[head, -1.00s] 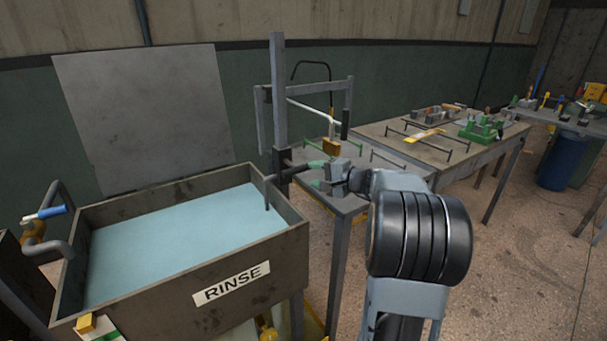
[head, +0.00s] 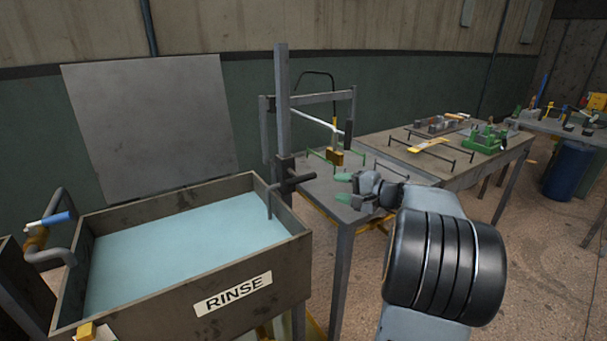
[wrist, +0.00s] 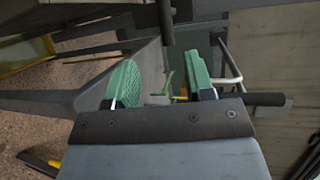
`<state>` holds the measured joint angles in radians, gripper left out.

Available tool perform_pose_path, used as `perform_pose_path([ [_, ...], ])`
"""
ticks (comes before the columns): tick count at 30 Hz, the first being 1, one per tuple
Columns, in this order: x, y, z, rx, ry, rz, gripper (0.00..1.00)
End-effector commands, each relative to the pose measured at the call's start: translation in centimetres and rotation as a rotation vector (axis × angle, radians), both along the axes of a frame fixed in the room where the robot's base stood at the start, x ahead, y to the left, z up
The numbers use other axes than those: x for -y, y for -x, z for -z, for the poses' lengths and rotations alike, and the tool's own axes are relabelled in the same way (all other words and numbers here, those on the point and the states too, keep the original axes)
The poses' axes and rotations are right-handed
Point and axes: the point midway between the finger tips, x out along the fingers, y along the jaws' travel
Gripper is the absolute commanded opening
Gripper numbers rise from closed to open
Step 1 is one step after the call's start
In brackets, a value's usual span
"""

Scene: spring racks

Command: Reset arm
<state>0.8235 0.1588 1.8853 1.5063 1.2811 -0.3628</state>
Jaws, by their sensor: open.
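My gripper (head: 343,188) is in the head view, right of the rinse tank and in front of the small grey table. Its green fingertips point left, toward the dark handle (head: 297,181) on the upright post. A clear gap shows between the handle and the fingertips. In the wrist view my gripper (wrist: 163,85) shows two green pads spread apart, with nothing held between them. A dark bar end (wrist: 166,22) shows above the fingers there.
The rinse tank (head: 240,300) holds pale blue liquid. A grey post (head: 282,110) stands at its right corner. A small table (head: 325,197) and a workbench (head: 440,170) with racks and green fixtures stand behind my arm. Open floor (head: 540,260) lies to the right.

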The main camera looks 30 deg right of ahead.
Motion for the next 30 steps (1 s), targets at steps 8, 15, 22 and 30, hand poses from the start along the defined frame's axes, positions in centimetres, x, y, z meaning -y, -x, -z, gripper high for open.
perform_pose_path([
  [8, 0.1, 0.2, 1.5, -0.08, 0.0, 0.012, 0.48],
  [15, -4.8, 6.0, 8.3, -0.507, 0.249, -0.113, 0.48],
  [22, -12.7, 13.7, 6.7, -0.715, 0.835, -0.41, 0.48],
  [30, -18.3, 18.0, 1.2, -0.543, 1.337, -0.667, 0.48],
])
